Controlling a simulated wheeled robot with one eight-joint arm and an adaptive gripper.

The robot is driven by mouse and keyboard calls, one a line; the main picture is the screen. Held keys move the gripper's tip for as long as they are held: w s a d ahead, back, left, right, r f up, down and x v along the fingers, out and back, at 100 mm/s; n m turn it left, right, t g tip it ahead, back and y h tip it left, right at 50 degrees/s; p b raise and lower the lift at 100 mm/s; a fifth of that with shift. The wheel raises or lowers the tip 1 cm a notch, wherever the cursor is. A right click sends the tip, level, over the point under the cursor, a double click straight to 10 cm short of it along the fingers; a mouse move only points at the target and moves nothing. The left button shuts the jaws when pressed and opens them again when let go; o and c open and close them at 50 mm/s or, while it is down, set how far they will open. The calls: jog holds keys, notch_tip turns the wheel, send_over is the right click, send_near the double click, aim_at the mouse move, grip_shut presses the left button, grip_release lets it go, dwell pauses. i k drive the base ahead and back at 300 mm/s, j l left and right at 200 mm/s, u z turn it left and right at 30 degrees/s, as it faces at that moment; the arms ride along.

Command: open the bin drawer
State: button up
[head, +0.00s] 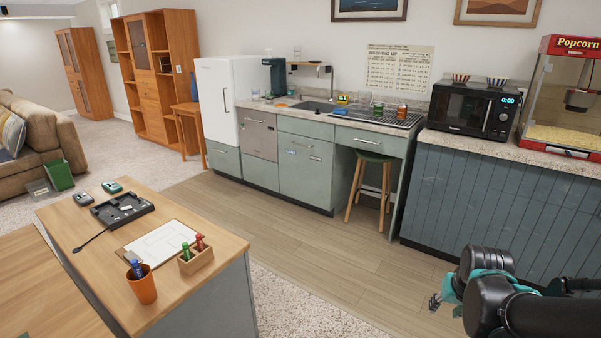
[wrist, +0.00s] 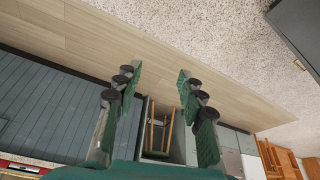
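The kitchen unit has several grey-green fronts below the sink. A wide front (head: 306,172) with small handles near its top stands left of the stool; I cannot tell for sure which front is the bin drawer. The fronts I see look closed. My gripper (head: 436,301) is at the lower right in the head view, well in front of and apart from the unit. In the wrist view my gripper (wrist: 160,82) has its two fingers wide apart with nothing between them. The wrist view is turned over; the unit fronts (wrist: 229,145) show beyond the right finger.
A stool (head: 368,182) stands in the gap under the counter, right of the wide front. A blue-grey panelled counter (head: 490,205) is near my arm. A wooden-topped desk (head: 90,235) stands at left. The plank floor (head: 285,225) between is clear.

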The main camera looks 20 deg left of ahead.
aim_at(306, 163)
jog(key=i+j+u, duration=0.1)
jog(key=i, duration=0.55)
jog(key=i+j+u, duration=0.15)
jog(key=i, duration=0.55)
jog(key=i+u, duration=0.1)
jog(key=i, duration=0.55)
jog(key=i+u, duration=0.1)
jog(key=i, duration=0.6)
jog(key=i+l+u, duration=0.15)
jog(key=i, duration=0.5)
jog(key=i+l+u, duration=0.1)
jog(key=i, duration=0.55)
